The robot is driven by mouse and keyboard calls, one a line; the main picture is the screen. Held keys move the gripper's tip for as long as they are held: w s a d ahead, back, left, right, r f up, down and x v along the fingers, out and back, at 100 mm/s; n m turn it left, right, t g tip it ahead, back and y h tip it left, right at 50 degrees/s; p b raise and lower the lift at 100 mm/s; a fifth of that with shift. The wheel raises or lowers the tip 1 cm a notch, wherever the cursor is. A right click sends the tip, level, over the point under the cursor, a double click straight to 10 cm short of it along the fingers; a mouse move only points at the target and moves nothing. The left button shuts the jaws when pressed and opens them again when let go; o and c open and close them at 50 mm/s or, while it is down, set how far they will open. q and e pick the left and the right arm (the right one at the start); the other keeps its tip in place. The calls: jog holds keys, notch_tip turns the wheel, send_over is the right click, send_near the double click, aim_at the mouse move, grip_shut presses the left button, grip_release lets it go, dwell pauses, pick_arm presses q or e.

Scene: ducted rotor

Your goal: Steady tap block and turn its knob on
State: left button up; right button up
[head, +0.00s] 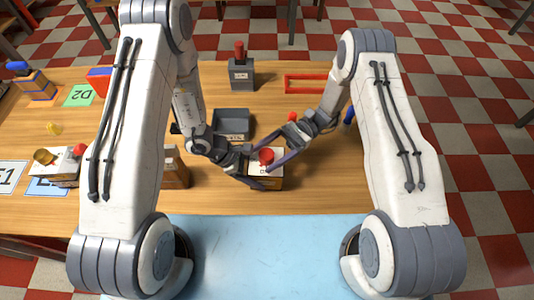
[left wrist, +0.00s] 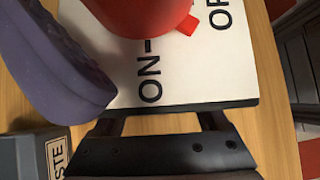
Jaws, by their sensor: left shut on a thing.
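The tap block (head: 262,182) stands on the wooden table, with a white top and a red knob (head: 266,156). In the left wrist view the knob (left wrist: 145,14) sits over the white top (left wrist: 185,80), printed "ON" and a partly cut-off "OF". A small red tab on the knob points between the two words, nearer the cut-off one. My left gripper (head: 250,172) is shut on the block at its side. My right gripper (head: 280,152) reaches in from the right, its fingers apart near the knob. One purple finger shows beside the knob; contact is unclear.
A grey tray (head: 232,137) lies just behind the block; a grey box ending in "STE" (left wrist: 35,155) shows in the left wrist view. A grey block with red top (head: 241,73) and a red frame (head: 305,84) stand farther back. A brown box (head: 174,168) is left.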

grip_shut()
jog(key=shift+m+t+y, duration=0.4)
jog(key=shift+m+t, duration=0.1)
jog(key=shift+t, duration=0.1)
jog(key=m+t+y, duration=0.1)
jog(key=m+t, duration=0.1)
jog(key=t, duration=0.1)
jog(key=m+t+y, duration=0.1)
jog(key=m+t, duration=0.1)
jog(key=t, duration=0.2)
jog(key=shift+s+m+y, duration=0.1)
jog(key=shift+m+y, duration=0.3)
jog(key=m+t, duration=0.2)
jog(key=t, duration=0.1)
jog(key=m+t, duration=0.2)
jog(key=t, duration=0.2)
jog(key=shift+m, duration=0.3)
jog(key=shift+t, duration=0.4)
jog(key=shift+o, duration=1.2)
grip_release()
jog(key=shift+d, duration=0.15)
